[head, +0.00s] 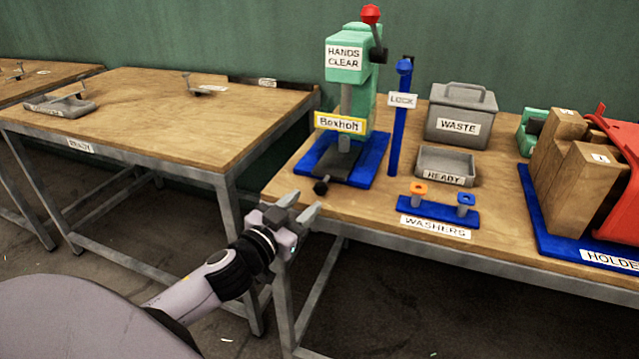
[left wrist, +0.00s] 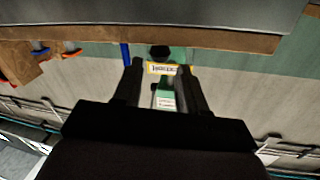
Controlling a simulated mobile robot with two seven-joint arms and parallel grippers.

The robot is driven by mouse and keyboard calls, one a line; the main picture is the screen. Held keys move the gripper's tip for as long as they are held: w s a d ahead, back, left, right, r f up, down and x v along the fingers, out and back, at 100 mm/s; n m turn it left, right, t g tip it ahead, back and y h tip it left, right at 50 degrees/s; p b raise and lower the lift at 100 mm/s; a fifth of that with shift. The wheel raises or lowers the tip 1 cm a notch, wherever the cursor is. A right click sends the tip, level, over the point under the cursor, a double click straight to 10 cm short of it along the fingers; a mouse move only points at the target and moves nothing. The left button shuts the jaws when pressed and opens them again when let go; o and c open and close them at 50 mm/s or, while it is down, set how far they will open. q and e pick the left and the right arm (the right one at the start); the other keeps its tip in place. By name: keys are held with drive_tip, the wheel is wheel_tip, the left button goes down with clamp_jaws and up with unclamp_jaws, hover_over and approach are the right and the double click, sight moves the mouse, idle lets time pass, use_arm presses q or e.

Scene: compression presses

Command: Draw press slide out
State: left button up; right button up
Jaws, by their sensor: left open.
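The green press (head: 352,85) stands on a blue base (head: 370,160) on the right table, with a red-knobbed lever at its top and a "Boxholt" label on its front. Its dark slide (head: 338,163) lies on the base under the press, with a black round knob (head: 321,187) at its front end. My left gripper (head: 298,207) is open and empty, in front of the table edge, just short of the knob. In the left wrist view the knob (left wrist: 160,51) shows beyond and between the two open fingers (left wrist: 160,75). My right gripper is not in view.
A blue lock post (head: 398,125) stands right of the press. A grey waste bin (head: 461,115), a ready tray (head: 445,165), a washer stand (head: 438,211) and a wooden holder (head: 575,165) stand further right. The space in front of the knob is clear.

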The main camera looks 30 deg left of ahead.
sight(316, 192)
use_arm(q)
drive_tip(key=shift+w+a, duration=0.1)
drive_tip(key=shift+w, duration=3.45)
clamp_jaws()
